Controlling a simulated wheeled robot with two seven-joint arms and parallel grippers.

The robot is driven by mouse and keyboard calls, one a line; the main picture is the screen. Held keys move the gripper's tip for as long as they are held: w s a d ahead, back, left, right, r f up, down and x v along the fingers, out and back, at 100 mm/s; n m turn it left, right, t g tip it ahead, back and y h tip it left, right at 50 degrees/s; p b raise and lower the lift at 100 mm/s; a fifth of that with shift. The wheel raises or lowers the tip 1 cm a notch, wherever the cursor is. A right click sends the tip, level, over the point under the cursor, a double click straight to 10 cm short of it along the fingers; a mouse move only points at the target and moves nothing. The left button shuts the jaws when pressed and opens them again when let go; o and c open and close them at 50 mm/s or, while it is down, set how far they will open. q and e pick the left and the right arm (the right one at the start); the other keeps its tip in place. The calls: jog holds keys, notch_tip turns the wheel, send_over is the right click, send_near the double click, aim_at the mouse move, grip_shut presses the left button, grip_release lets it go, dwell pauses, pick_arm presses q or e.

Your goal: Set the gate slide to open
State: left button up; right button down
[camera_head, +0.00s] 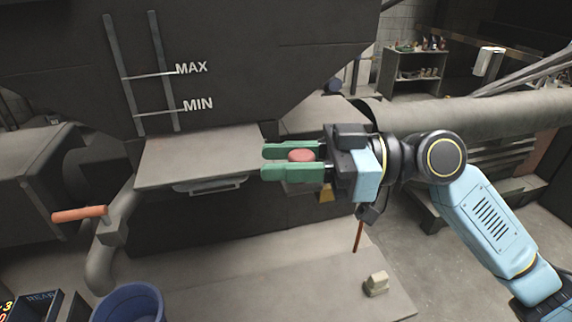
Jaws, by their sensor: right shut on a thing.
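A flat grey plate (200,152), which looks like the gate slide, lies at the bottom of the dark hopper (230,60). A pale bar-like handle (212,186) shows under its front edge. My right gripper (264,162) is to the right of the plate, its two green fingers pointing left. A round red knob (301,155) sits between the fingers, and they are shut on it. What the knob is fixed to is hidden by the fingers. My left gripper is not in view.
An orange-handled lever (80,214) sticks out from a bent pipe (108,240) at left. A blue bucket (128,304) stands at the bottom left. A small beige block (376,283) lies on the grey slab (280,285). A large pipe (470,117) runs across the right.

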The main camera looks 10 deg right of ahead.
jog(key=shift+w, duration=0.15)
jog(key=c, duration=1.4)
grip_release()
jog(key=shift+w, duration=0.1)
jog(key=shift+c, duration=0.2)
jog(key=shift+o, duration=1.9)
jog(key=shift+d+f, duration=0.1)
jog(key=shift+d, duration=0.3)
pick_arm(q)
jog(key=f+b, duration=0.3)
jog(key=b, duration=0.1)
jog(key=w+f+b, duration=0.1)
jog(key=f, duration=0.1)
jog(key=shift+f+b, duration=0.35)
jog(key=shift+b, duration=0.05)
pick_arm(e)
jog(key=s+d, duration=0.2)
jog(key=d, duration=1)
jog(key=shift+s+d, duration=0.2)
jog(key=shift+s, duration=0.15)
